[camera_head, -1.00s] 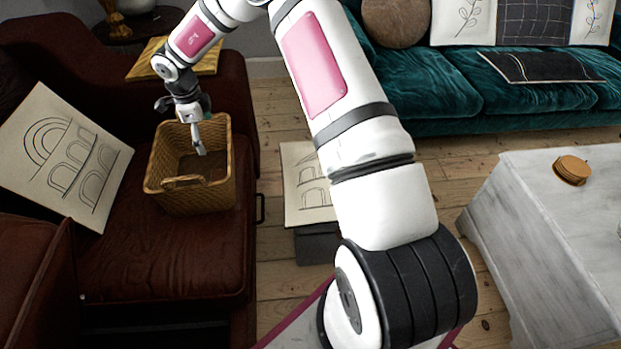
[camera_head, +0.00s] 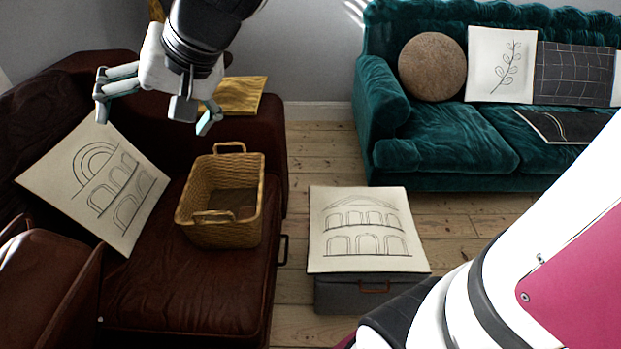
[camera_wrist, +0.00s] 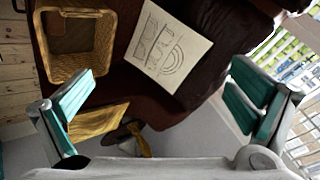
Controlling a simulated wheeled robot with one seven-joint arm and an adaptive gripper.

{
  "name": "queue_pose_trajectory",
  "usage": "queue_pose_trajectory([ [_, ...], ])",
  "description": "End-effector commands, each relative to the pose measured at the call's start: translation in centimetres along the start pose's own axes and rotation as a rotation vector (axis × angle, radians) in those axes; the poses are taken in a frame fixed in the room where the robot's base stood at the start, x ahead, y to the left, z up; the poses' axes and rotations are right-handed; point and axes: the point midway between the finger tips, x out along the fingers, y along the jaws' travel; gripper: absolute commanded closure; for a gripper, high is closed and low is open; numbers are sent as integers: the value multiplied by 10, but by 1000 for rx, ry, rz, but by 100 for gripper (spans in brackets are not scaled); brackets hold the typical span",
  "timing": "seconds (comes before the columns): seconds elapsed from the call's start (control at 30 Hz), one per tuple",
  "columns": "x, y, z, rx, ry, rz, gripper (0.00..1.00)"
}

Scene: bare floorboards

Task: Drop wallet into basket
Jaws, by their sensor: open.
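The woven basket (camera_head: 222,236) stands upright on the seat of the dark red sofa (camera_head: 180,290). It also shows at the upper left of the wrist view (camera_wrist: 106,42). A dark brown patch lies at the bottom of the basket; I cannot tell whether it is the wallet or the basket floor. I make out no wallet elsewhere. My gripper (camera_head: 156,108) is open, its fingers spread wide with nothing between them. It is in the air, up and left of the basket in the head view. Its fingers also show in the wrist view (camera_wrist: 160,104).
An arch-drawing cushion (camera_head: 105,185) leans left of the basket. A yellow board (camera_head: 240,95) lies behind it. Another drawn cushion (camera_head: 365,250) rests on a grey box (camera_head: 350,296) to the right. A teal sofa (camera_head: 440,140) stands at the back. Floorboards show between the sofas.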

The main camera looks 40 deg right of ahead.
Motion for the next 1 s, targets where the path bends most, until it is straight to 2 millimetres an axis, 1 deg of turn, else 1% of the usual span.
queue_pose_trajectory([
  [0.03,-19,10,29,-53,-47,35,0],
  [0.07,-28,18,46,-82,-80,61,0],
  [0.1,-41,30,69,-114,-125,98,0],
  [0.17,-60,51,102,-157,-189,158,0],
  [0.2,-73,66,122,-181,-232,200,0],
  [0.27,-92,89,151,-208,-290,263,0],
  [0.3,-103,104,168,-222,-325,304,0],
  [0.4,-127,136,202,-242,-394,393,0],
  [0.5,-144,157,223,-250,-440,455,0],
  [0.6,-152,168,233,-252,-462,490,0],
  [0.7,-154,171,236,-252,-470,499,0],
  [1.0,-154,171,235,-253,-469,498,0],
])
